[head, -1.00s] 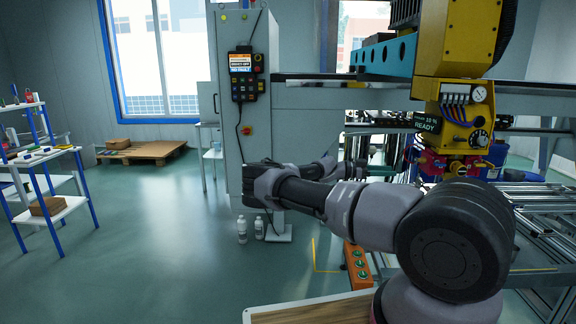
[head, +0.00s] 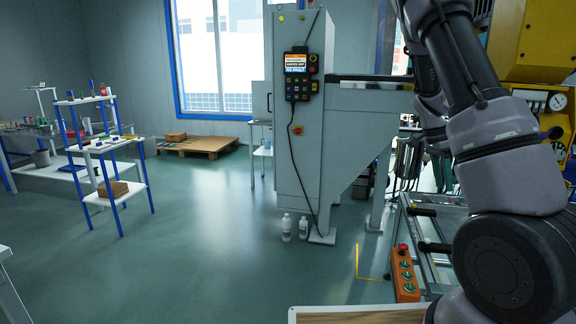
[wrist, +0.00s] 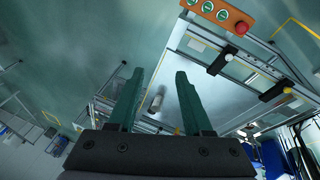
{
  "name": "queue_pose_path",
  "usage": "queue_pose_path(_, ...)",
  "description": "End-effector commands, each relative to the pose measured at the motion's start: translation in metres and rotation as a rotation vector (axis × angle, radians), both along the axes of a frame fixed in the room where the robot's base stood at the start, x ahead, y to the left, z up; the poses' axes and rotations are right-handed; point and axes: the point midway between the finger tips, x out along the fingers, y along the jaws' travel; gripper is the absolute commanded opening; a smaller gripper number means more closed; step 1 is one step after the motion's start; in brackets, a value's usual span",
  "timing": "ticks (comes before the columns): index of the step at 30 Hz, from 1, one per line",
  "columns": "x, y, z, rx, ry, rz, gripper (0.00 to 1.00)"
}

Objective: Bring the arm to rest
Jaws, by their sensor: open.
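My gripper (wrist: 157,100) shows in the wrist view with its two dark green fingers spread apart. Nothing is between the fingers at close range; a small pale cylindrical object (wrist: 156,102) shows beyond them, at a distance. In the head view my arm rises at the right side, folded upward from the large dark joint at the lower right. My gripper is outside the head view.
A grey cabinet (head: 300,130) with a control pendant (head: 300,75) stands in the middle. An orange button box (head: 404,272) is near my arm, as is yellow machinery (head: 535,45). A blue-legged shelf (head: 110,145) stands left. Open floor (head: 210,250) lies between.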

Motion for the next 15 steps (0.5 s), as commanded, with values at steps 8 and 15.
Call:
queue_pose_path(8, -0.029, 0.068, 0.079, 0.259, -0.194, 0.263, 0.50)
queue_pose_path(15, -0.072, 0.121, 0.150, 0.356, -0.381, 0.548, 0.50)
